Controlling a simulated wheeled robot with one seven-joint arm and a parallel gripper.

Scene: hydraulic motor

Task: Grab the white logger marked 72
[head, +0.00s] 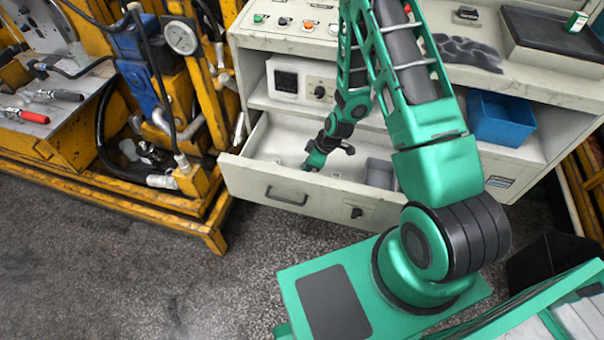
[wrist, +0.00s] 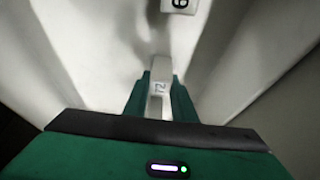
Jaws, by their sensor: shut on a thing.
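In the head view my gripper (head: 311,165) reaches down into the open drawer (head: 290,195) of the white cabinet. The logger cannot be made out there. I cannot tell whether it touches the drawer floor.
A second white block (wrist: 180,5) with a 6 or 9 on it lies farther off in the wrist view. A grey box (head: 379,173) sits in the drawer's right part. A blue bin (head: 500,119) stands on the cabinet shelf. Yellow machinery (head: 185,190) stands left of the drawer.

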